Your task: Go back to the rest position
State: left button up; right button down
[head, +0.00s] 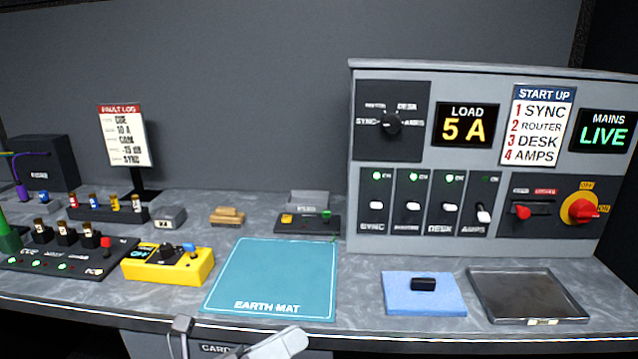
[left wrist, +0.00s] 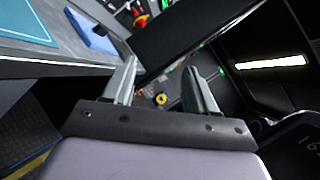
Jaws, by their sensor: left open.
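My left gripper (head: 230,343) shows at the bottom edge of the head view, in front of the bench's front edge and below the teal earth mat (head: 272,278). In the left wrist view the left gripper (left wrist: 160,72) has its two fingers apart with nothing between them. Part of the mat (left wrist: 22,20) and the blue cloth (left wrist: 95,32) show at the upper left of that view. My right gripper is in neither view.
The bench carries a yellow tester (head: 168,265), a blue cloth (head: 424,305) with a small black piece (head: 423,284) on it, and a metal tray (head: 525,284). The grey panel (head: 590,168) stands at the right, reading LOAD 5 A and MAINS LIVE. The mat is bare.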

pick_arm(q)
jog(key=s+a+f+n+t+y, duration=0.1)
jog(key=a+f+n+t+y, duration=0.35)
jog(key=n, duration=0.85)
jog(key=s+a+f+n+t+y, duration=0.1)
jog(key=a+f+n+t+y, duration=0.1)
jog(key=a+f+n+y, duration=0.85)
jog(key=s+f+n+g+y+p, duration=0.1)
jog(key=s+f+n+g, duration=0.4)
jog(key=s+f+n, duration=0.6)
jog(key=n, duration=0.2)
jog(key=shift+s+a+f+n, duration=0.15)
jog(key=shift+s+a+n, duration=0.2)
jog(key=shift+s, duration=0.05)
